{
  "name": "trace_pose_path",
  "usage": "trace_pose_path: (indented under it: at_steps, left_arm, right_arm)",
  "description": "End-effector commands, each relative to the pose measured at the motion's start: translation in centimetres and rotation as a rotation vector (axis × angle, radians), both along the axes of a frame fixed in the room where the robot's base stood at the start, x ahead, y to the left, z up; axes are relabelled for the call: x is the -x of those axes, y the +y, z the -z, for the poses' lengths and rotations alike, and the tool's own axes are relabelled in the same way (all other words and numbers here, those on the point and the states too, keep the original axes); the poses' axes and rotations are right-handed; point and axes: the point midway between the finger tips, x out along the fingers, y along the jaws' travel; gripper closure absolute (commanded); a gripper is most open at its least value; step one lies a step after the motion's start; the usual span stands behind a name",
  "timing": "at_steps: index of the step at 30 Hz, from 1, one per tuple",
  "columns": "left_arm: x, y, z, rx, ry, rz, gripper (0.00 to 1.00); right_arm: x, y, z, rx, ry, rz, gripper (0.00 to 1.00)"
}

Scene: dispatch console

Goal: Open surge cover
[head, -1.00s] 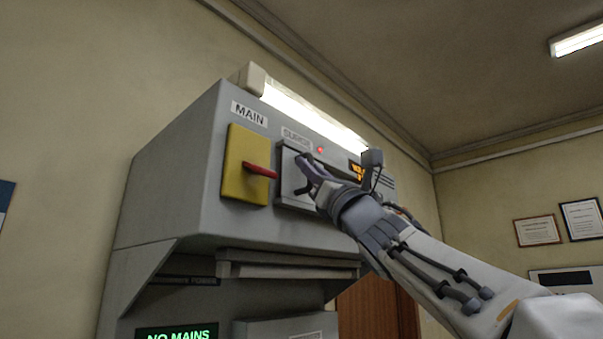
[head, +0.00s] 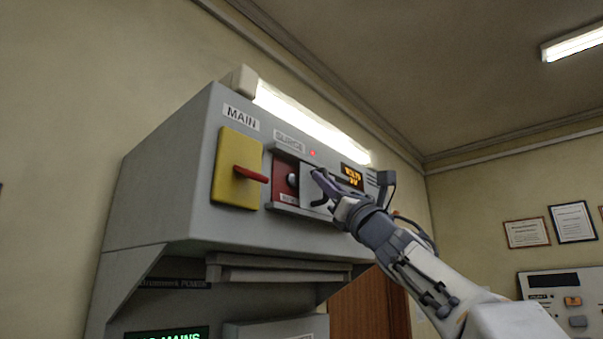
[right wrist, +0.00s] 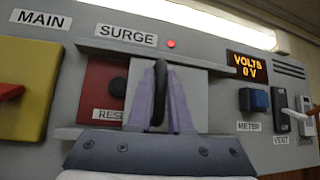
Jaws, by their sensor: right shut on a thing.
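The surge cover (head: 309,196) is a pale sliding plate between two horizontal rails under the SURGE label (head: 289,140). It is slid partly to the right, and a red panel (head: 284,180) with a dark round button and a partly covered label shows at its left. In the right wrist view the cover (right wrist: 190,88) has a dark upright handle (right wrist: 158,95). My right gripper (head: 322,186) is shut on this handle, one purple finger on each side. My left gripper is not in view.
The yellow MAIN plate (head: 236,170) with a red lever (head: 251,174) stands left of the cover. The VOLTS display (head: 352,175) reads 0 V at the right. In the right wrist view, a blue METER knob (right wrist: 255,101) and a VENT switch (right wrist: 281,112) lie further right.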

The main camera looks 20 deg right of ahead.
Motion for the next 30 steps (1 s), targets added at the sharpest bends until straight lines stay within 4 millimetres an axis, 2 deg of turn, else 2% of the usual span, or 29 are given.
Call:
trace_pose_path:
  at_steps: [1, 6, 18, 19, 20, 21, 30]
  left_arm:
    - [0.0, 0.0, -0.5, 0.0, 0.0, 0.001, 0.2]
    - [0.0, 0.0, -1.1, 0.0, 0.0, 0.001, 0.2]
    - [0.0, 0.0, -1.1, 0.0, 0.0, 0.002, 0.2]
    - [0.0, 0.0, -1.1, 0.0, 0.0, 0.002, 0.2]
    - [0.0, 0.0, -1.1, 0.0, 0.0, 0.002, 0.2]
    - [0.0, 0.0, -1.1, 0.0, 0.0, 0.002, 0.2]
    - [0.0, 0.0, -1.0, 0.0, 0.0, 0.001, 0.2]
  right_arm:
    - [-0.9, -1.4, -0.3, -0.003, 0.0, 0.004, 1.0]
    - [-2.5, -3.9, -0.3, -0.003, -0.001, 0.0, 1.0]
    - [-2.7, -4.4, -0.2, -0.003, -0.002, -0.004, 1.0]
    - [-2.7, -4.4, -0.2, -0.003, -0.002, -0.004, 0.7]
    - [-2.7, -4.4, -0.2, -0.002, -0.002, -0.004, 0.59]
    - [-2.7, -4.4, -0.2, -0.002, -0.002, -0.004, 0.54]
    - [-2.8, -4.4, 0.0, 0.0, -0.001, -0.001, 0.54]
